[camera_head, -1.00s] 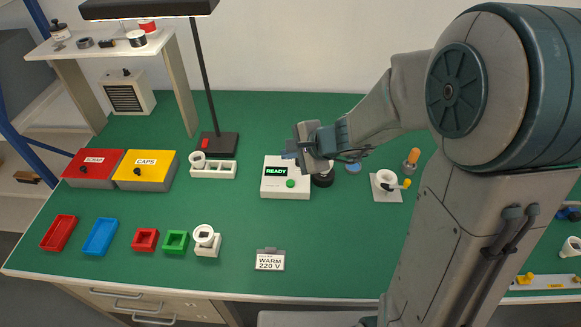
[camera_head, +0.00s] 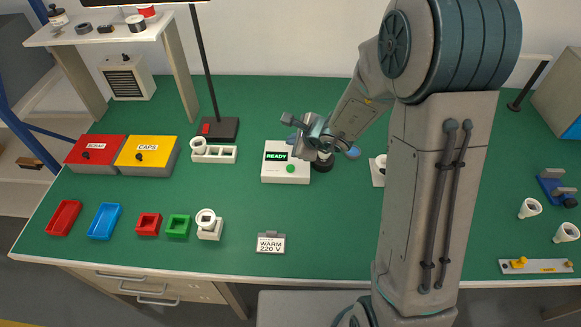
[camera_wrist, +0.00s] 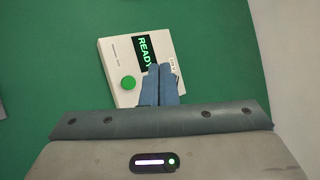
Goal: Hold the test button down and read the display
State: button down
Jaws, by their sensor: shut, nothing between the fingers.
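The white test box (camera_head: 287,174) stands on the green bench mat, left of my arm in the head view. Its dark display (camera_head: 276,156) shows READY in green. The round green test button (camera_head: 290,168) is below and right of the display. In the wrist view the box (camera_wrist: 117,63) lies ahead, with the display (camera_wrist: 144,50) and the button (camera_wrist: 128,82) both visible. My gripper (camera_wrist: 162,68) is shut and empty, its blue fingertips over the box's edge beside the display, apart from the button. In the head view my gripper (camera_head: 290,128) is above the box's back right side.
A WARM 220 V sign (camera_head: 270,242) stands in front. The mat between box and sign is clear.

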jog(key=b, duration=0.5)
send_over(293, 169)
notch_tip(293, 169, down, 7)
jog(key=shift+r, duration=0.15)
jog(key=shift+f+b, duration=0.9)
jog(key=shift+b, duration=0.15)
jog(key=shift+f, duration=0.1)
dwell(0.7)
jog(key=shift+f+b, duration=0.35)
jog(key=shift+b, duration=0.35)
jog(key=shift+f+b, duration=0.4)
jog(key=shift+b, duration=0.25)
dwell(0.4)
jog(key=shift+r, duration=0.15)
dwell(1.5)
jog(key=shift+r+p, duration=0.5)
jog(key=shift+r, duration=0.25)
jog(key=shift+r+p, duration=1.8)
jog(key=shift+r, duration=0.7)
